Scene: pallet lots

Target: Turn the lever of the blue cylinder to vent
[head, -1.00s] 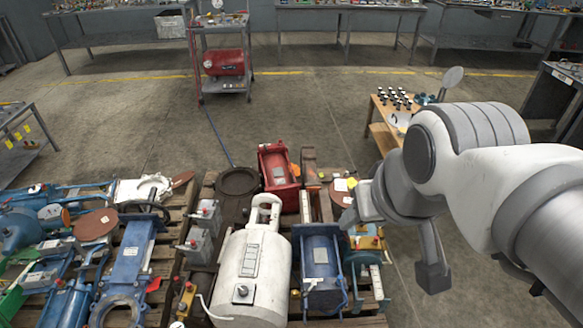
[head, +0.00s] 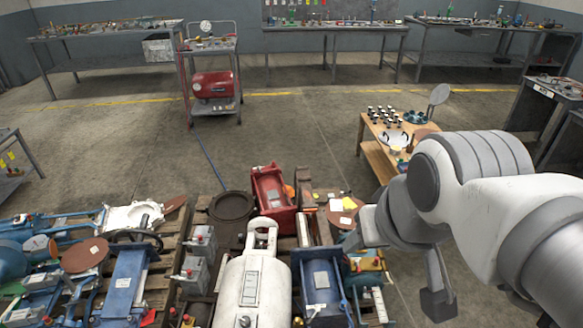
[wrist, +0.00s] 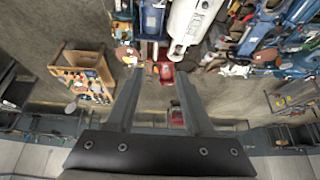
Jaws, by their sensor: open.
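A blue cylinder-like unit (head: 320,282) with a pale label lies on the pallet at the lower middle of the head view, just right of a big white cylinder (head: 262,290). It also seems to show at the top of the wrist view (wrist: 152,18). A lever on it cannot be made out. Other blue equipment (head: 122,285) lies on the left pallet. My gripper (wrist: 158,80) is open and empty in the wrist view, its fingers apart and touching nothing. In the head view my arm reaches in from the right, its end beside the blue unit.
A red machine (head: 272,197) and a brown disc (head: 342,217) lie behind the blue unit. A wooden table (head: 376,155) with small parts stands beyond my arm. A cart (head: 212,105) with a red tank and several benches stand farther back.

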